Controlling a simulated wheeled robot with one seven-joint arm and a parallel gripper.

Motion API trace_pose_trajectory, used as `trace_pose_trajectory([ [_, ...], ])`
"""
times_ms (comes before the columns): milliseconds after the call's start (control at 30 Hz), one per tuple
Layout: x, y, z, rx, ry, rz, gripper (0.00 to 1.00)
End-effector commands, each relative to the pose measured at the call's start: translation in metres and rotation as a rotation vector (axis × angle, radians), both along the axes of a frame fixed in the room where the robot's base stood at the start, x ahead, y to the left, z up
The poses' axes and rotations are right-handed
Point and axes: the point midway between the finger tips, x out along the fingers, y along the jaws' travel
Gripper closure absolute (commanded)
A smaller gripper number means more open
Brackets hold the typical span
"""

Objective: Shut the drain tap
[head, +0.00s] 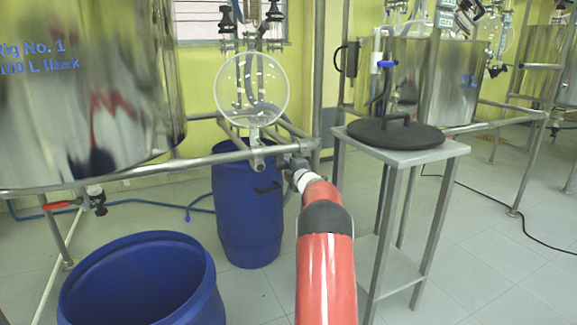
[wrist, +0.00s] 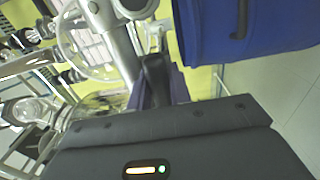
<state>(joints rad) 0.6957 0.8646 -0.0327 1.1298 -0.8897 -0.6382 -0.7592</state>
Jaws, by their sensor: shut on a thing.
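The round glass vessel (head: 251,88) has a metal outlet (head: 257,160) below it, at the frame's lower rail. My gripper (head: 285,163) is beside this outlet, small and partly hidden by my own arm in the head view. In the wrist view my gripper (wrist: 157,82) is shut on a dark, narrow piece just below a pale metal fitting (wrist: 155,40). It looks like the drain tap's lever, but the fingers hide most of it. How far the tap is turned cannot be told.
A blue drum (head: 247,215) stands under the outlet. An open blue barrel (head: 142,285) is at front left, below a large steel vessel (head: 90,90) with a red-handled valve (head: 62,204). A steel side table (head: 400,152) with a dark round lid stands close on the right.

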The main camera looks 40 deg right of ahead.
Motion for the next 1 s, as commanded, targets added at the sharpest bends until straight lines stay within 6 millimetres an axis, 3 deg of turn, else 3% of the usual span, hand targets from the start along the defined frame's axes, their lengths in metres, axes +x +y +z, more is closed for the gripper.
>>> trace_pose_trajectory([
  [467, -0.0005, -0.001, -0.0006, 0.016, -0.003, -0.002, 1.0],
  [500, -0.0005, -0.001, -0.0006, 0.015, -0.003, -0.002, 0.76],
  [633, -0.0005, -0.0007, -0.0006, 0.015, -0.003, -0.001, 0.59],
  [1000, -0.0043, 0.0005, -0.001, 0.013, -0.002, -0.001, 0.58],
])
